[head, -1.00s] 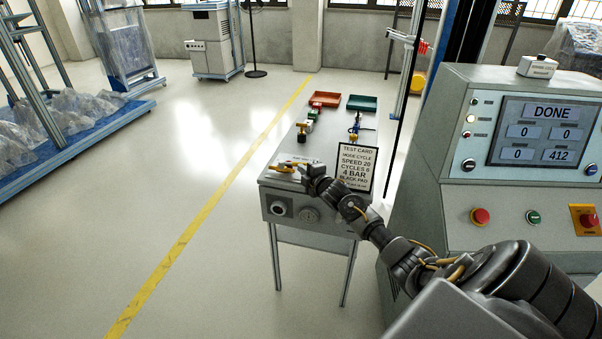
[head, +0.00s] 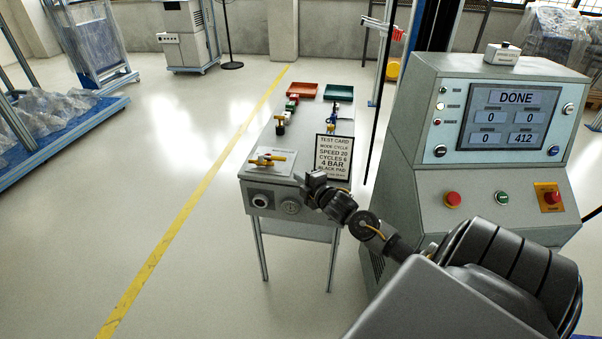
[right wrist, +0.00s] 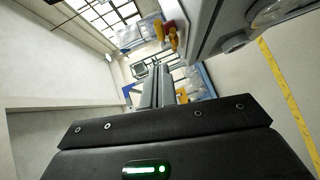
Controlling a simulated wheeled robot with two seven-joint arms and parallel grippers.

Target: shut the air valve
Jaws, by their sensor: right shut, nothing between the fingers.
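The air valve (head: 268,158), with a yellow handle and a brass-coloured body, sits on the near end of the grey bench's top. Its handle lies roughly left to right in the head view; I cannot tell from this whether the valve is open or shut. The yellow valve also shows in the right wrist view (right wrist: 172,38), beyond my fingertips. My right gripper (head: 308,180) is shut and empty, at the bench's near right corner, to the right of the valve and apart from it. Its fingers show in the right wrist view (right wrist: 158,85). My left gripper is not in view.
The bench front has a round gauge (head: 261,201). A test card (head: 334,157) stands on the bench's right side. A red tray (head: 303,90) and a green tray (head: 339,92) lie at the far end. The grey control console (head: 480,180) reads DONE. Floor left of the bench is clear.

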